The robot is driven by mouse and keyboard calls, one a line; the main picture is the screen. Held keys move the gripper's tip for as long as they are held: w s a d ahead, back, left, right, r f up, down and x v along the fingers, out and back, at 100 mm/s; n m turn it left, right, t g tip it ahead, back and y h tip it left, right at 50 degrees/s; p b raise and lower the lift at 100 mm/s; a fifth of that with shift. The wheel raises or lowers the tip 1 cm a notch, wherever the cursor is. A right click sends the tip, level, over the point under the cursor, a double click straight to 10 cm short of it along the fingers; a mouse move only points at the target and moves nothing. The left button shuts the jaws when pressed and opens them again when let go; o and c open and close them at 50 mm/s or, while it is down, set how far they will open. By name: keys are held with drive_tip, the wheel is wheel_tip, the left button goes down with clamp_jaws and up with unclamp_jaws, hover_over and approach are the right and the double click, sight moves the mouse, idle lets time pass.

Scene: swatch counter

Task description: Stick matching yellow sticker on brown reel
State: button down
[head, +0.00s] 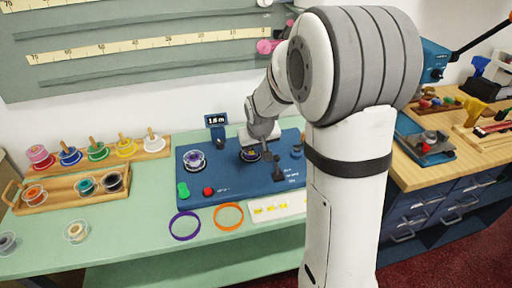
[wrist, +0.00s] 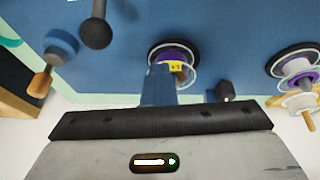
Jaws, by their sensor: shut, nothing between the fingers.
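A reel (wrist: 182,50) with a dark, brownish-black flange, a clear rim and a purple winding sits on the blue machine. A small yellow sticker (wrist: 176,67) with dark marks lies on its front. The reel (head: 249,156) also shows below my gripper in the head view, partly covered. My gripper (head: 254,144) is shut and empty, just over that reel; its narrow blue fingers (wrist: 158,78) end beside the sticker. I cannot tell if they touch it. A pale sheet (head: 278,209) with several yellow stickers lies at the counter's front.
The blue machine (head: 232,193) carries another reel (head: 194,160), a display (head: 215,120), buttons and a dark lever knob (wrist: 96,33). Purple (head: 184,226) and orange (head: 228,216) hoops lie in front. A wooden tray (head: 55,195) and several coloured spools stand left. The front-left counter is mostly clear.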

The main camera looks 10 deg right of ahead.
drive_tip(key=c, duration=2.1)
unclamp_jaws()
drive_tip(key=shift+f, duration=0.15)
drive_tip(key=o, duration=0.4)
wheel_tip(320, 180, up, 7)
drive_tip(key=p, duration=0.4)
drive_tip(key=shift+p, duration=0.3)
drive_tip(key=s+r, duration=0.2)
drive_tip(key=s, duration=0.6)
drive_tip(key=s+a+r+g, duration=0.1)
drive_tip(key=s+r, duration=0.1)
drive_tip(key=s, duration=0.7)
drive_tip(key=s+r+g, duration=0.1)
drive_tip(key=s+r, duration=0.1)
drive_tip(key=s, duration=0.7)
drive_tip(key=shift+a+m+y, duration=0.3)
